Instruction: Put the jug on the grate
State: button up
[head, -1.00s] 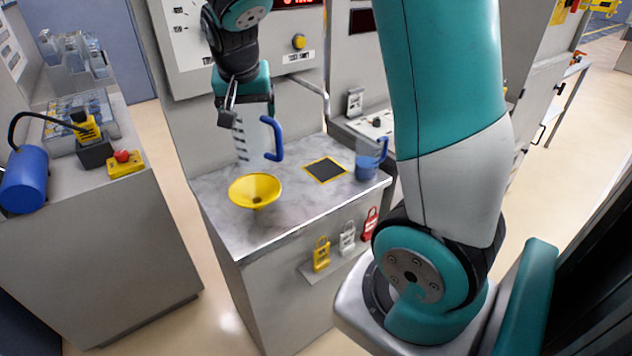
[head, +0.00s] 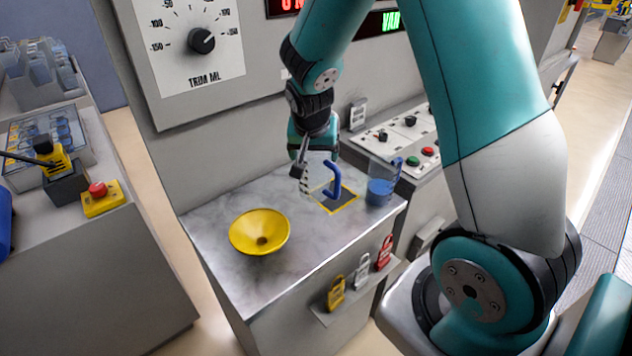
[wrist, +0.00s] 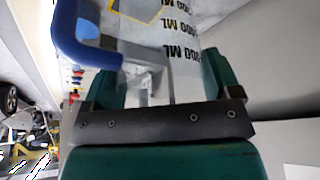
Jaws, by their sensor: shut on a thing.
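The clear jug (head: 334,181) with a blue handle and black ML marks is in my gripper (head: 304,168), over the back-left part of the grate (head: 344,204). The grate is a dark square with a yellow border on the marble counter. In the wrist view the jug (wrist: 160,48) stands between my jaws, with its blue handle at the left, and a yellow border corner shows at the top. My gripper is shut on the jug. Whether the jug's base touches the grate or hangs above it I cannot tell.
A small beaker of blue liquid (head: 381,190) with a handle stands close to the right of the grate. A control panel (head: 410,135) lies behind. Padlocks (head: 362,270) hang at the front. Counter between funnel and grate is clear.

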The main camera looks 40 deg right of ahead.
aim_at(314, 183)
notch_tip(314, 183, down, 9)
jog(key=shift+f+p, duration=0.1)
jog(key=shift+p, duration=0.5)
jog(key=shift+f, duration=0.2)
jog(key=o, duration=1)
jog(key=shift+r, duration=0.1)
jog(key=shift+r, duration=0.1)
